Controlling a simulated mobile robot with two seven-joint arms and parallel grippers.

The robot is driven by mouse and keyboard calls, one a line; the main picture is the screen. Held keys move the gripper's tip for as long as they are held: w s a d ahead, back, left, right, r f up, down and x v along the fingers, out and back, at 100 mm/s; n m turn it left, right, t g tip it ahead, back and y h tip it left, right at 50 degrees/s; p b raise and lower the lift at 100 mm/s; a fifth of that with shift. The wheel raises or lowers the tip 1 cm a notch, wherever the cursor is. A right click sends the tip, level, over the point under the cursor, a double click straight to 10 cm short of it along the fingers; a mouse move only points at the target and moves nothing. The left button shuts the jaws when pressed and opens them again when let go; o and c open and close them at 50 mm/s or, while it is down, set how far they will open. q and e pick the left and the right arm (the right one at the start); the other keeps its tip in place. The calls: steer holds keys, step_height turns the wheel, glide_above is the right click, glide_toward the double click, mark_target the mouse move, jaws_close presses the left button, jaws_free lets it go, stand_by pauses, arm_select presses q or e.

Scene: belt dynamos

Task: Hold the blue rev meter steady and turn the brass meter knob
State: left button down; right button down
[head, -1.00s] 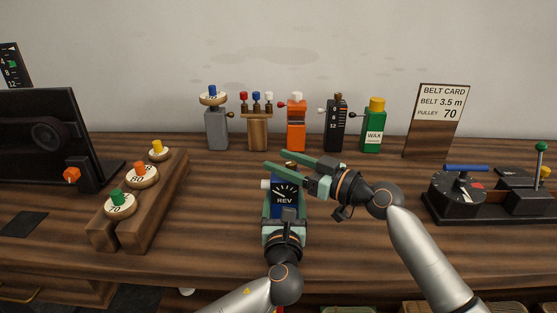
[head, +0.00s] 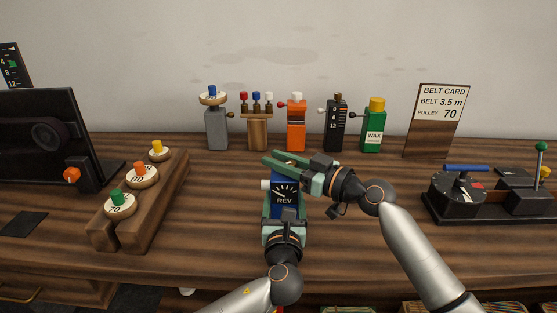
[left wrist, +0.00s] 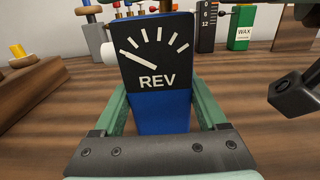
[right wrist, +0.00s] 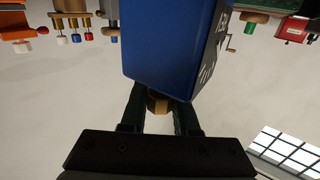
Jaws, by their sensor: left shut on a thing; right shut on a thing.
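The blue rev meter (head: 285,194) stands upright near the middle of the bench, its black dial and REV label facing me. My left gripper (head: 284,214) is shut on its lower body, one finger on each side, as the left wrist view (left wrist: 160,112) shows. A white stub sticks out of the meter's left side. My right gripper (head: 286,164) reaches over the meter's top from the right. In the right wrist view its fingers are shut on the brass meter knob (right wrist: 158,102), at the end of the blue body (right wrist: 165,45). The knob is hidden in the head view.
Behind stand a grey device (head: 216,130), an orange one (head: 297,125), a black one (head: 335,125) and a green wax block (head: 373,128). A wooden pulley rack (head: 168,205) is at left. A belt card (head: 440,105) and a black dial machine (head: 460,192) are at right.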

steer(key=shift+f, duration=0.1)
stand_by(0.3)
steer(key=shift+h, duration=0.3)
steer(key=shift+w+f+m+t+h, duration=0.15)
steer(key=shift+m+t+h, duration=0.55)
steer(key=shift+m+t, duration=0.45)
steer(key=shift+t+h, duration=0.4)
steer(key=shift+t, duration=0.05)
steer(key=shift+m+t+h, duration=0.4)
steer(key=shift+m, duration=0.15)
steer(key=shift+w+d+m+t+h, duration=0.2)
steer(key=shift+m+t+h, duration=0.3)
steer(key=shift+h, duration=0.2)
steer(key=shift+d, duration=0.1)
steer(key=c, duration=0.7)
jaws_free()
steer(key=shift+d+r, duration=0.1)
steer(key=shift+r, duration=0.1)
